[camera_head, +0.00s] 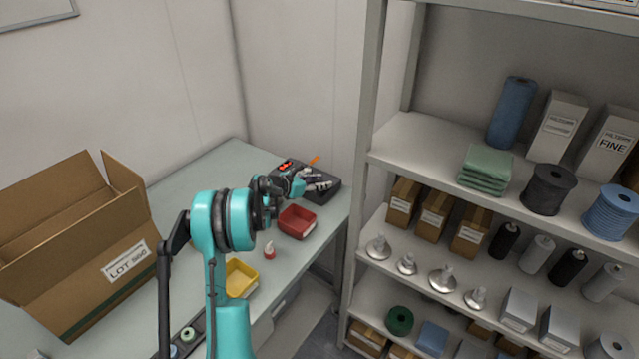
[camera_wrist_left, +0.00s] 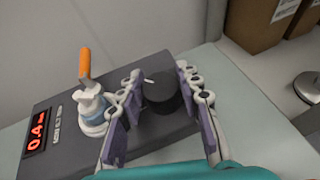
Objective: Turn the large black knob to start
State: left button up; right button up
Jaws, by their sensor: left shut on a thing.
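The large black knob (camera_wrist_left: 161,92) stands on top of a dark grey control box (camera_wrist_left: 60,108), seen in the left wrist view. My left gripper (camera_wrist_left: 166,88) has its fingers on either side of the knob and is shut on it. A short pale mark shows on the knob's top. The box also has a red lit display reading about 0.4 and an orange-handled lever (camera_wrist_left: 85,64) on a white and blue fitting. In the head view the box (camera_head: 326,194) sits at the far end of the table, and my left gripper (camera_head: 316,183) partly covers it. My right gripper is not in view.
An open cardboard box (camera_head: 75,245) stands at left. A stocked shelf (camera_head: 410,140) stands at right.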

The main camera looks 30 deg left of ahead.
pick_arm(q)
jog(key=n+y, duration=0.3)
jog(key=y, duration=0.1)
jog(key=shift+d+t, duration=0.1)
jog(key=shift+t, duration=0.3)
jog(key=shift+n+y+b, duration=0.45)
jog(key=shift+n+y, duration=1.05)
jog(key=shift+a+n+y, duration=0.2)
jog(key=shift+n+y, duration=0.1)
jog(key=o, duration=1.2)
jog(key=shift+g, duration=0.3)
jog(key=v, duration=1.2)
jog(key=shift+d, duration=0.1)
